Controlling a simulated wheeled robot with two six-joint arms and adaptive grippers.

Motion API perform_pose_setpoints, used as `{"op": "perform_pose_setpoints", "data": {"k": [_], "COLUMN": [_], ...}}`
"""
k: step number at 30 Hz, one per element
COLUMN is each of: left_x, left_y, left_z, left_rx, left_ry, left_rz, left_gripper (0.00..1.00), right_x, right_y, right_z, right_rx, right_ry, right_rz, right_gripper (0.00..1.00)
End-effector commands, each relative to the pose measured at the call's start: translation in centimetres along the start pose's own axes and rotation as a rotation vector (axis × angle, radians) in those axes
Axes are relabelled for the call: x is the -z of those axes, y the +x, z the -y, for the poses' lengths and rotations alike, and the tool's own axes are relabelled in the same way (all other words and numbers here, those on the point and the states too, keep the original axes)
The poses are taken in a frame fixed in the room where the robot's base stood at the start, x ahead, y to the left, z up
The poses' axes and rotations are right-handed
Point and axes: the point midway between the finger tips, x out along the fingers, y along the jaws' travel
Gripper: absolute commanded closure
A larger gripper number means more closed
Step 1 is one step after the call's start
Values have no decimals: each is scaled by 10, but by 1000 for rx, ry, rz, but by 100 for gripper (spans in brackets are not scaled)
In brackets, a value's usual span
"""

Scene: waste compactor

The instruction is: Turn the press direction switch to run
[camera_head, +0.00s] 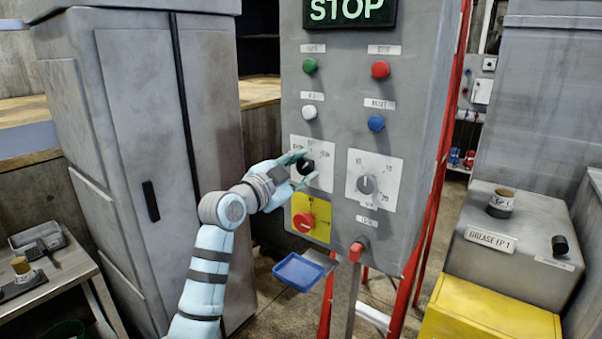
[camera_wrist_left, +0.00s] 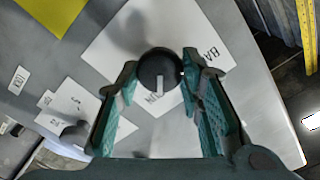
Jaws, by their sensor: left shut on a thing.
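The press direction switch (camera_head: 306,165) is a black round knob on a white plate (camera_head: 324,150) on the grey control panel. My left gripper (camera_head: 298,166) reaches it from the left, with its fingers around the knob. In the left wrist view the black knob (camera_wrist_left: 160,70) with a pale pointer mark sits between the two teal fingertips (camera_wrist_left: 158,78) of my left gripper, which is shut on it. The plate's lettering is partly hidden by the fingers and knob. My right gripper is not seen.
A second grey dial (camera_head: 367,184) sits to the right on its own plate. A red emergency button (camera_head: 304,221) on a yellow plate is just below the gripper. Green (camera_head: 310,66), red (camera_head: 380,70), white (camera_head: 309,112) and blue (camera_head: 376,123) buttons are above. A lit STOP sign (camera_head: 348,10) tops the panel.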

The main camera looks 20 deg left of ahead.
Motion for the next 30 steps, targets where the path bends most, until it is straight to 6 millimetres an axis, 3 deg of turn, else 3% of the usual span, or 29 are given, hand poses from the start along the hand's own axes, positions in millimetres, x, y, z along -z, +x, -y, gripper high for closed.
{"op": "perform_pose_setpoints", "data": {"k": [9,25,26,30], "left_x": [-1,0,0,0], "left_y": [0,0,0,0], "left_z": [-1,-1,-1,-1], "left_rx": [-1,-1,-1,-1], "left_ry": [137,166,166,166], "left_rz": [1,1,1,1], "left_gripper": [94,94,64,47], "right_x": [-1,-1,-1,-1], "right_y": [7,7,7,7], "right_z": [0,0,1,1], "right_rx": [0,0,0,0], "right_ry": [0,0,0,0], "right_rz": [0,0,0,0], "right_gripper": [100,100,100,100]}}
